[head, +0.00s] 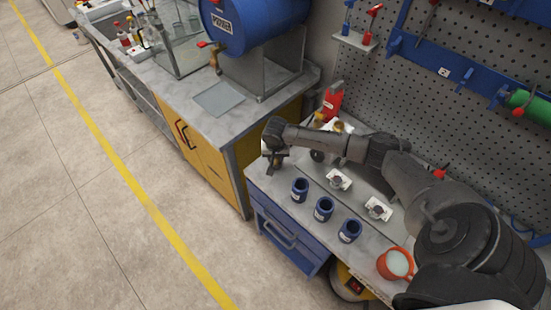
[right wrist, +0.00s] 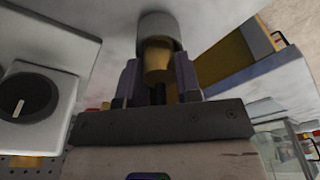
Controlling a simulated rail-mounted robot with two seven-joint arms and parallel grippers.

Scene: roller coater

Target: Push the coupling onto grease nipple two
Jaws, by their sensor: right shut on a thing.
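My right gripper (head: 272,160) is at the left end of the near bench, low over its top. In the right wrist view the right gripper (right wrist: 158,85) is shut on a brass-coloured piece, likely the coupling (right wrist: 157,62), between its two fingers. A pale grey cylinder (right wrist: 158,28) sits directly beyond the brass piece; I cannot tell whether they are joined or only touching. No grease nipple can be made out, nor a number two. In the head view the gripper and arm hide what is held. My left gripper is not in view.
Three blue cups (head: 323,208) stand along the bench front, with an orange cup (head: 395,263) to the right. White blocks (head: 339,179) stand behind them. A white box with a black dial (right wrist: 28,95) is close left of the gripper in the wrist view. A pegboard (head: 470,100) rises behind.

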